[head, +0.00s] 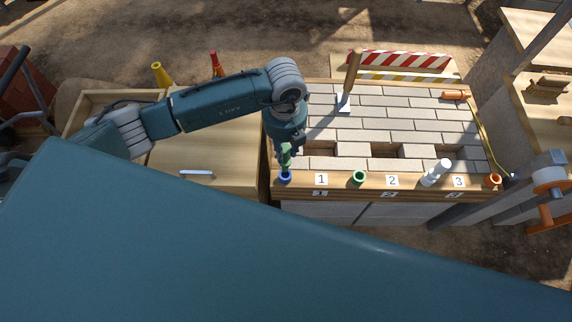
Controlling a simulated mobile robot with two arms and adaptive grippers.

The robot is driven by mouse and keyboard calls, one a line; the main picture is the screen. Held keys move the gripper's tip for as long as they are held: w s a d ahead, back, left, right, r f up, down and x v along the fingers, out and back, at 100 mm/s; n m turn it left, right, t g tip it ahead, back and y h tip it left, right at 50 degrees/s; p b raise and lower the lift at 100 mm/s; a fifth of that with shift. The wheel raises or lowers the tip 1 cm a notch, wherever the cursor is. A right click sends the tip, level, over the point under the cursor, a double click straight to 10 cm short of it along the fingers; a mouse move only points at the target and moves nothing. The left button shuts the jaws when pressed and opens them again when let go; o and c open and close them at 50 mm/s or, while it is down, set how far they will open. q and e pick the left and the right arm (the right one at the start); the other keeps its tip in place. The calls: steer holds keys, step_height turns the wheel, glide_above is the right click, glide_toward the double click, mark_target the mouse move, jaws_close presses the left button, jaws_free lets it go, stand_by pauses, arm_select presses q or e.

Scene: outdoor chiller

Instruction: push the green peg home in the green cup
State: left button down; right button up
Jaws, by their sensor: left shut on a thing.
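My left gripper (286,143) points down at the left end of the wooden ledge and is shut on the green peg (286,158). The peg is upright, its lower end right over or at the blue cup (285,177); I cannot tell whether it is inside. The green cup (359,178) stands further right on the ledge, between the labels 1 and 2, apart from the gripper, and looks empty. My right gripper is not in view.
A white peg (436,172) leans near label 3, and an orange cup (493,181) stands at the ledge's right end. Behind are paving bricks (400,120) with gaps, a trowel (349,80) and a striped barrier (405,60). A wooden surface (220,165) lies left.

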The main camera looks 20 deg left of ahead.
arm_select(q)
step_height(320, 180, up, 13)
steer(key=p, duration=0.8)
steer(key=shift+p, duration=0.4)
steer(key=shift+f, duration=0.1)
stand_by(0.9)
